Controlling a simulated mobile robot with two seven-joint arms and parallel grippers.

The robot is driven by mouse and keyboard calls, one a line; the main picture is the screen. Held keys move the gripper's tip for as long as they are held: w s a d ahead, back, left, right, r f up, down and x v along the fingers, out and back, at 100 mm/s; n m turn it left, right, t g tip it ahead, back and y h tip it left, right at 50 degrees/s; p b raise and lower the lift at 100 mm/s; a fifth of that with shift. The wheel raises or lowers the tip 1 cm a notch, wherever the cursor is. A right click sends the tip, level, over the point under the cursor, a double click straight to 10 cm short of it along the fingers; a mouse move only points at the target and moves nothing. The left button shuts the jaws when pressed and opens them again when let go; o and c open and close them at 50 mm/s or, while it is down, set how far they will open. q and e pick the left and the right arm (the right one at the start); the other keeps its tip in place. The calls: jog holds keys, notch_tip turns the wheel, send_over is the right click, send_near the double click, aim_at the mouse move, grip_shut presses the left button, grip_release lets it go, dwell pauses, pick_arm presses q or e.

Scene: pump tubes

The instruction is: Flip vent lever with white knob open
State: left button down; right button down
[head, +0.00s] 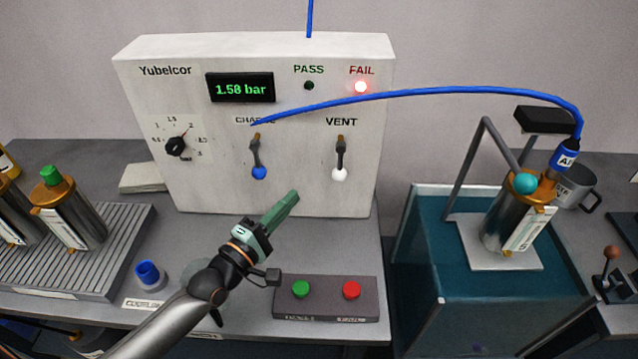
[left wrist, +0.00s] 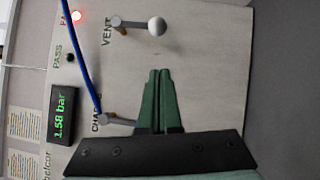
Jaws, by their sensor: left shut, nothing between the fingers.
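The vent lever with the white knob (head: 340,174) is on the front of the white test box, under the VENT label. Its knob hangs down in the head view. In the left wrist view the white knob (left wrist: 157,26) is beyond the fingertips, toward the top. My left gripper (head: 294,196) is shut and empty, in front of the box, below and left of the white knob in the head view. Its green fingers (left wrist: 158,72) lie together, apart from the knob. My right gripper is not in view.
The charge lever with a blue knob (head: 259,172) is left of the vent lever, also knob down. A blue tube (head: 430,92) arcs from the box to a cylinder (head: 508,225) at the right. A button box (head: 326,298) with green and red buttons stands in front. The red FAIL lamp (head: 361,87) is lit.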

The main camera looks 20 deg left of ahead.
aim_at(340, 163)
pick_arm(q)
jog(key=w+d+r+p, duration=0.1)
jog(key=w+d, duration=0.3)
jog(key=w, duration=0.1)
jog(key=shift+w+d, duration=0.25)
jog(key=shift+d, duration=0.1)
